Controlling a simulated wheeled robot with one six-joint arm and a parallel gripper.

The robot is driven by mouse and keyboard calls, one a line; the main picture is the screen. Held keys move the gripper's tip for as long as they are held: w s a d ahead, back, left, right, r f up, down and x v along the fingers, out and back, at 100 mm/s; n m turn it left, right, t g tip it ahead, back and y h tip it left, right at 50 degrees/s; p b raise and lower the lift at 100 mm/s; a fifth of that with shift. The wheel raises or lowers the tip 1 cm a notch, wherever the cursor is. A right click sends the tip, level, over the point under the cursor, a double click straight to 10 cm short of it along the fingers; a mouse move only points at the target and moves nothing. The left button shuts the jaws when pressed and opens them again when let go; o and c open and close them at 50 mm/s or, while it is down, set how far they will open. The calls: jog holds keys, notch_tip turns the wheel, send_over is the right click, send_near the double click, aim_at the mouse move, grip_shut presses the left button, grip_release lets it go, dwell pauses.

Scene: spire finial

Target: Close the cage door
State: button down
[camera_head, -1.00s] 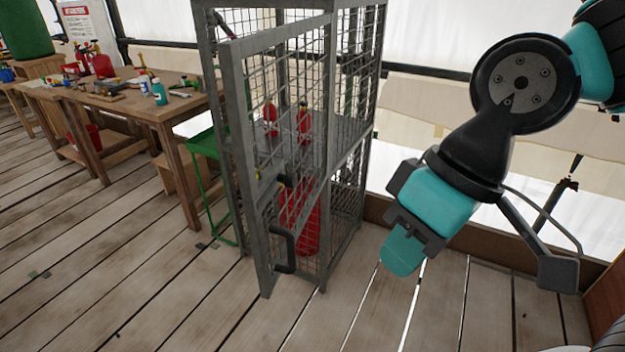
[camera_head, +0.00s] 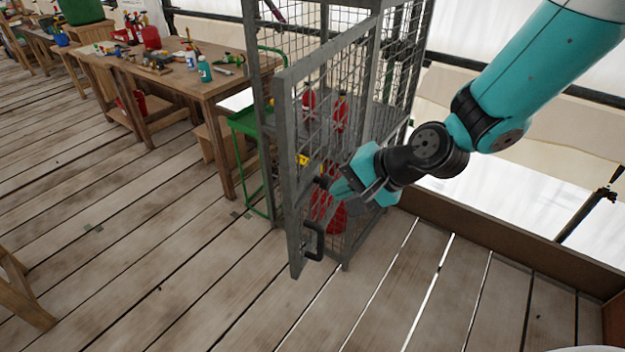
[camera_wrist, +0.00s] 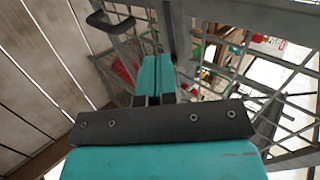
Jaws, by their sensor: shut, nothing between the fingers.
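The grey metal cage (camera_head: 383,110) stands in the middle of the head view, with red bottles inside. Its mesh door (camera_head: 291,165) is ajar, its free edge standing out toward the camera. A dark handle (camera_head: 314,241) sits low on the door; it also shows at the top left of the wrist view (camera_wrist: 110,22). My gripper (camera_head: 335,190) is at the door's right side, just above the handle. In the wrist view its teal fingers (camera_wrist: 155,75) are together and empty, close to the door frame. I cannot tell whether they touch it.
A wooden workbench (camera_head: 190,78) with tools and bottles stands at the left behind the cage. A green metal stand (camera_head: 247,121) is beside the cage. A low wooden edge board (camera_head: 500,245) runs along the right. The plank floor in front is clear.

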aim_at(301, 190)
jog(key=a, duration=0.1)
jog(key=w+a+f+p, duration=0.1)
jog(key=a, duration=0.1)
jog(key=w+a+p, duration=0.1)
jog(key=shift+w+a+f, duration=0.15)
jog(key=shift+a+f, duration=0.1)
jog(key=shift+f, duration=0.05)
jog(key=shift+w+a+f, duration=0.1)
jog(key=shift+w+a, duration=0.15)
jog(key=shift+a, duration=0.15)
